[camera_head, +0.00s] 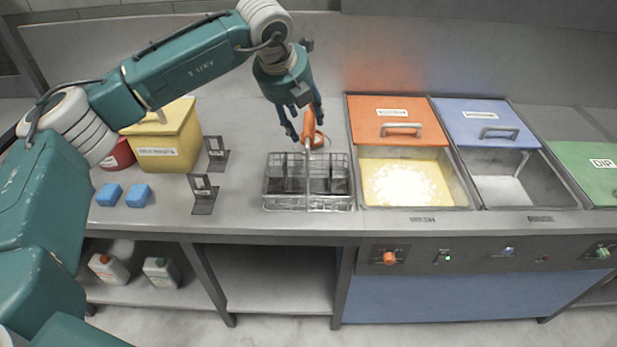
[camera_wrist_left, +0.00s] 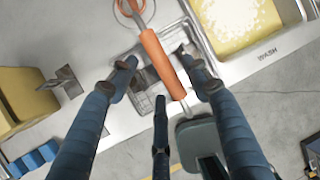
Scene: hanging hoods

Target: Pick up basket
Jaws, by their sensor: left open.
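The wire basket (camera_head: 307,202) stands on the steel counter left of the wash tank, with dark panels inside. Its orange handle (camera_head: 309,126) rises above it on a metal stem. My left gripper (camera_head: 303,130) is open around the handle, with fingers on either side of it. In the left wrist view the orange handle (camera_wrist_left: 164,64) lies between the open fingers of the left gripper (camera_wrist_left: 160,72), and the basket (camera_wrist_left: 143,85) is partly hidden below. I cannot tell whether any finger touches the handle. My right gripper is not in view.
The wash tank (camera_head: 362,192) with yellow foamy liquid is close on the right, under an orange lid (camera_head: 385,125). A rinse tank (camera_head: 500,190) stands beyond it. A yellow box (camera_head: 165,140), blue blocks (camera_head: 138,196) and dark stands (camera_head: 204,205) are on the left. Bare counter lies around the basket's left side.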

